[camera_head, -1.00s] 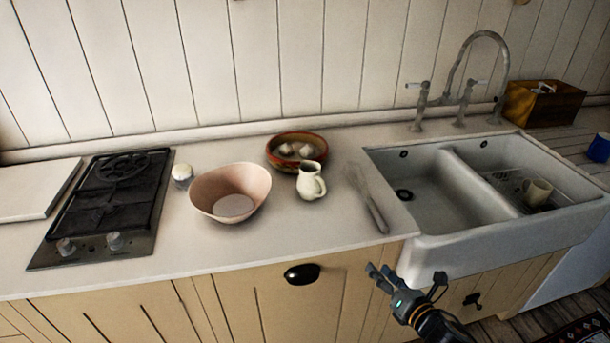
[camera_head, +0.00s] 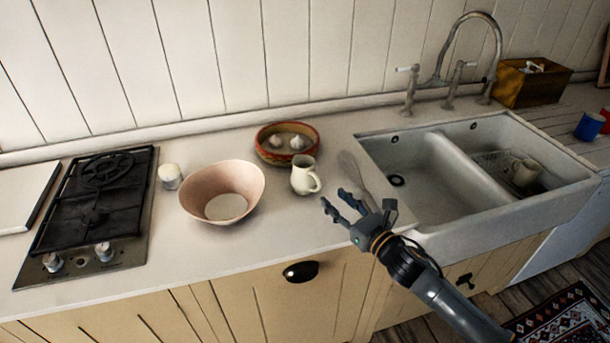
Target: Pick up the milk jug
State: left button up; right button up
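The cream milk jug (camera_head: 304,176) stands upright on the white countertop, its handle facing right. My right gripper (camera_head: 334,203) reaches in from the lower right, over the counter's front edge. Its fingers are apart, and no object shows between them. The fingertips are just right of and in front of the jug, apart from it in the picture. My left gripper is not in view.
A pink bowl (camera_head: 222,191) is left of the jug, and a red-rimmed bowl (camera_head: 276,155) with garlic is behind it. The double sink (camera_head: 436,165) is further right, the hob (camera_head: 95,210) far left.

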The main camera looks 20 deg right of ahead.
aim_at(320, 183)
jog(key=x, duration=0.3)
jog(key=shift+w+a+f, duration=0.1)
jog(key=shift+w+a, duration=0.05)
jog(key=shift+w, duration=0.05)
jog(key=shift+w+p, duration=0.2)
jog(key=shift+p, duration=0.1)
jog(key=x, duration=0.1)
jog(key=p+x, duration=0.1)
jog(key=x, duration=0.2)
jog(key=shift+w+d+p, duration=0.1)
jog(key=shift+d+p, duration=0.2)
jog(key=shift+p, duration=0.05)
jog(key=shift+w+a, duration=0.15)
jog(key=shift+w, duration=0.15)
grip_shut()
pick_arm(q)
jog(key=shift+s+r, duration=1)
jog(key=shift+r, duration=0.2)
